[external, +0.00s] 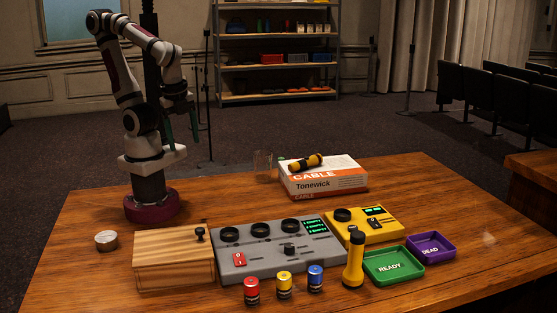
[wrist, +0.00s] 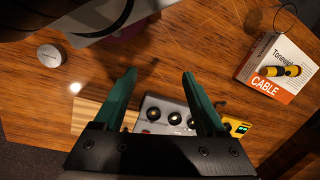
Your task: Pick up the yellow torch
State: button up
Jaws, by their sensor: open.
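A yellow torch (external: 353,259) with a dark band near its top stands upright at the front of the desk, between the grey console and the green tray. A second yellow-and-black torch-like cylinder (external: 306,163) lies on top of the white and orange cable box (external: 325,181); it also shows in the wrist view (wrist: 292,71) at the right. My gripper (external: 181,122) is raised above the back left of the desk, far from both. Its green fingers are apart and empty in the wrist view (wrist: 158,75). The upright torch is not visible in the wrist view.
A grey console (external: 275,262) and yellow unit (external: 377,229) fill the middle. A wooden box (external: 174,270), a round tin (external: 106,240), several coloured cylinders (external: 284,284), a green tray (external: 393,265) and a purple tray (external: 431,246) stand around them. A clear glass (external: 262,164) stands beside the cable box.

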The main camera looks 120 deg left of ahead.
jog(key=w+d+n+t+h, duration=0.1)
jog(key=w+d+n+h, duration=0.55)
jog(key=w+n, duration=0.2)
jog(key=w+d+n+t+h, duration=0.2)
jog(key=w+d+n+h, duration=0.3)
jog(key=w+d+n, duration=0.4)
jog(key=n+t+y, duration=0.4)
jog(key=n+t, duration=0.5)
jog(key=n, duration=1)
send_near(359, 234)
jog(key=x, duration=1)
jog(key=shift+d+f, duration=0.15)
jog(key=shift+f, duration=0.25)
grip_shut()
jog(key=shift+t, duration=0.3)
